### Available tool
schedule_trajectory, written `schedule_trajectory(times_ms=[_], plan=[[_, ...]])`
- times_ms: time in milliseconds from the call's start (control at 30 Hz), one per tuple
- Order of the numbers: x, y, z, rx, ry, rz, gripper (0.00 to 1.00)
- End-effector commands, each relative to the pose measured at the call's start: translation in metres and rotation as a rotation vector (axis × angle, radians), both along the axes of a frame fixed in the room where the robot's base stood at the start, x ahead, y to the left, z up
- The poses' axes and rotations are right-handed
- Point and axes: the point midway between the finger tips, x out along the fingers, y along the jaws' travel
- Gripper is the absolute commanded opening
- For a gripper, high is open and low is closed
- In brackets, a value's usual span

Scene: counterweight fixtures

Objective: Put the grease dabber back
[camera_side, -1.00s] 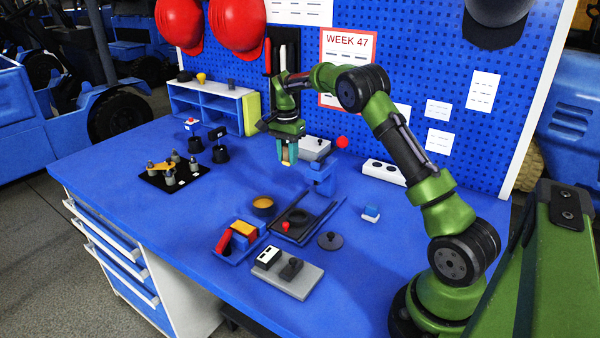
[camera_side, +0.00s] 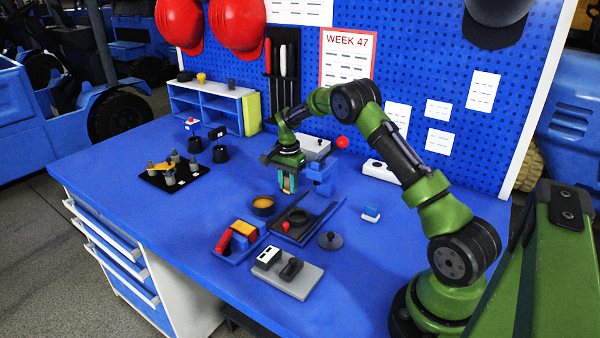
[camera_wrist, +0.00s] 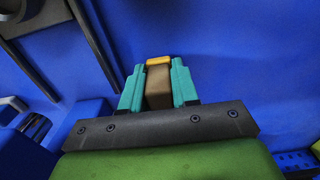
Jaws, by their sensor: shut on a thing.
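My gripper (camera_side: 289,187) is low above the blue bench, behind the black tray and left of the blue stand (camera_side: 323,180). Its teal fingers (camera_wrist: 159,88) are shut on a small brown piece with an orange-yellow end, which I take to be the grease dabber (camera_wrist: 158,90). In the side view the dabber is mostly hidden between the fingers. A round dark pot (camera_side: 263,210) with an amber filling stands just in front and to the left of my gripper. I cannot tell whether the dabber touches the bench.
A black tray (camera_side: 318,224) with a round part and a red knob lies in front. Near it are a blue bin (camera_side: 225,252) with coloured blocks, a grey plate (camera_side: 310,280) and a dark disc (camera_side: 330,240). A black peg board (camera_side: 150,178) stands left; bench between is clear.

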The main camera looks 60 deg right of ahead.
Motion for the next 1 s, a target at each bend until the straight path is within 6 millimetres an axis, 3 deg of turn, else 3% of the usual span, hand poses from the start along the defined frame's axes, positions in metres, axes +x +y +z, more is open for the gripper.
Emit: schedule_trajectory(times_ms=[100, 133, 267, 667, 1000], plan=[[0.000, 0.000, -0.003, 0.000, 0.000, 0.001, 0.00], [0.000, 0.000, -0.003, 0.000, -0.001, 0.001, 0.34], [0.000, 0.000, -0.003, 0.000, 0.000, 0.001, 0.54], [0.001, 0.000, 0.006, -0.001, -0.001, 0.000, 0.55], [0.001, 0.000, 0.074, -0.003, -0.005, 0.001, 0.55]])
